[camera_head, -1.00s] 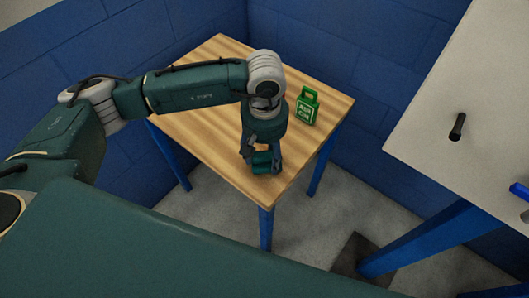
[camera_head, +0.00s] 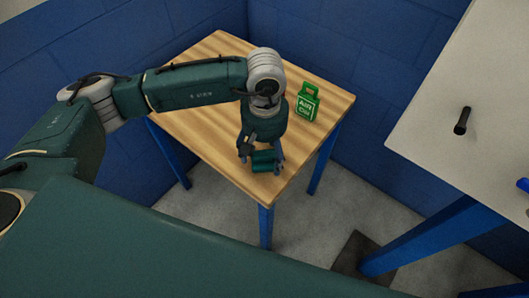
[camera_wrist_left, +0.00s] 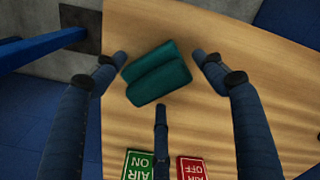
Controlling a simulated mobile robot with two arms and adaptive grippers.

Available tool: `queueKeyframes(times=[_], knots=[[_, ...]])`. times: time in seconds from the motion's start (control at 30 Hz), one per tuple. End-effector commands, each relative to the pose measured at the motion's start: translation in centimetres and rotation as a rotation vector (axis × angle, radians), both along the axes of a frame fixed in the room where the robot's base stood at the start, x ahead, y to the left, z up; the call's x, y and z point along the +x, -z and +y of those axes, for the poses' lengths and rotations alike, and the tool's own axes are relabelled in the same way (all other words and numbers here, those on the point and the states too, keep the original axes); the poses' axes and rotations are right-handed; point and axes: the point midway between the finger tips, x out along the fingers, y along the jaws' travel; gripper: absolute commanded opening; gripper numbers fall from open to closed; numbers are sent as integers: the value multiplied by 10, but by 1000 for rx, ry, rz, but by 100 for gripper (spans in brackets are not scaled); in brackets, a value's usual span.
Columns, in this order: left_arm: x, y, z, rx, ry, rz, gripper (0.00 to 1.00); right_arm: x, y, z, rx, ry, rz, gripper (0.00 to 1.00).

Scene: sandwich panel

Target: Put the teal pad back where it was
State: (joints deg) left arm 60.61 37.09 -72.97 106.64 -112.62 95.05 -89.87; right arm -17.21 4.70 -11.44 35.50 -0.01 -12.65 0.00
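The teal pad (camera_head: 263,160) lies near the front corner of the wooden table. It looks like two joined rolls, and it shows whole in the left wrist view (camera_wrist_left: 157,76). My left gripper (camera_head: 261,164) points down over it. In the left wrist view its fingers (camera_wrist_left: 159,58) are spread, one on each side of the pad with small gaps, and a third finger sits by the pad's lower edge. I cannot tell whether that finger touches it. My right gripper is not in view.
The wooden table (camera_head: 200,110) has free room to the left. A green "AIR ON" sign (camera_head: 307,104) stands on it; a red "AIR OFF" sign (camera_wrist_left: 191,167) shows beside it in the wrist view. A pale panel (camera_head: 430,120) with a black peg (camera_head: 462,121) is at right. Blue walls stand behind.

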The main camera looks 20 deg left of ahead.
Motion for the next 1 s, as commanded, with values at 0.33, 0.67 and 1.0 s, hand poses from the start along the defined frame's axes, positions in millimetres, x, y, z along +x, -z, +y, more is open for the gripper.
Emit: queueKeyframes(times=[0.33,0.67,1.0], knots=[[0,-3,0,0,0,-1,77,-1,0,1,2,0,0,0],[2,-61,0,-2,1,-6,77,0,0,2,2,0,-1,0],[1,-114,0,0,0,-1,77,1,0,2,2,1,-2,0]])
